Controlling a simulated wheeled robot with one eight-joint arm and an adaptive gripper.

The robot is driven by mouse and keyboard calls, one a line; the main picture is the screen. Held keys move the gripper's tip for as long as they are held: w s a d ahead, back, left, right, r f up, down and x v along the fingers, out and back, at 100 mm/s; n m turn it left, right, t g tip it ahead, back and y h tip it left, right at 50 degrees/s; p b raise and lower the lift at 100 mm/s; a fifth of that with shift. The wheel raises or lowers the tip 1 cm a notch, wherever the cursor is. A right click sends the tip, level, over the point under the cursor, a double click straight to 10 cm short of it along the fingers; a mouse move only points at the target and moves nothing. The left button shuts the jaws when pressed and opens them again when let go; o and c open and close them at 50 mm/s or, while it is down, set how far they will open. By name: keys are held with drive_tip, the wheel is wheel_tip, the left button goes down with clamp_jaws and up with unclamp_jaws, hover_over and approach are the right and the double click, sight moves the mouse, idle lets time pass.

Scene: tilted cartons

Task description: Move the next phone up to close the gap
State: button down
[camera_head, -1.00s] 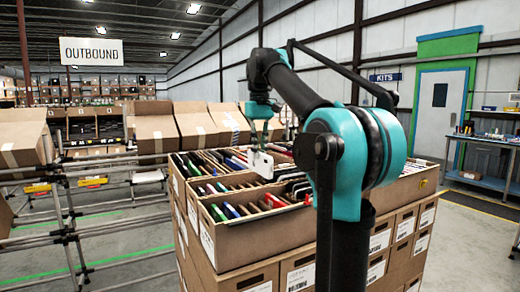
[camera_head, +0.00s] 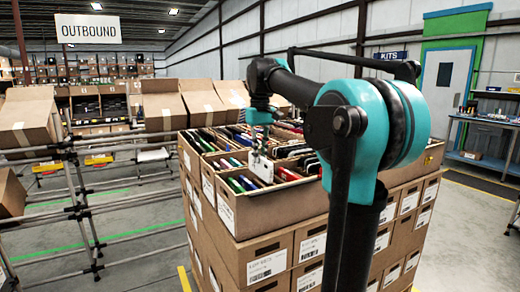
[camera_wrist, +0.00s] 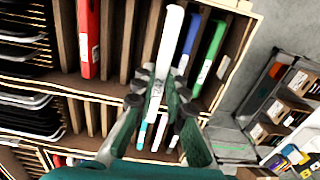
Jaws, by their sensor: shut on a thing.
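My gripper (camera_wrist: 152,92) is shut on a white phone (camera_wrist: 168,45), held on edge. In the head view the white phone (camera_head: 261,166) hangs from my gripper (camera_head: 258,147) over the front carton (camera_head: 275,212); its lower end is close to the phones, and I cannot tell how deep it sits. In the wrist view a blue phone (camera_wrist: 188,42) and a green phone (camera_wrist: 209,57) stand just right of it, with a narrow space between white and blue. A red phone (camera_wrist: 88,40) stands further left, with bare cardboard dividers (camera_wrist: 127,40) between red and white.
More cartons of phones adjoin this one, with dark phones (camera_wrist: 25,70) at the left of the wrist view. Stacked boxes (camera_head: 270,262) support the cartons. A pipe rack (camera_head: 75,180) with tilted cartons (camera_head: 167,105) stands to the left. Open floor lies between.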

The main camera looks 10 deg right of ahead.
sight(260, 177)
drive_tip(key=shift+f, duration=3.95)
drive_tip(key=shift+f, duration=0.3)
drive_tip(key=c, duration=1.5)
unclamp_jaws()
drive_tip(key=shift+o, duration=0.2)
wheel_tip(260, 177, up, 12)
drive_tip(key=shift+r, duration=0.1)
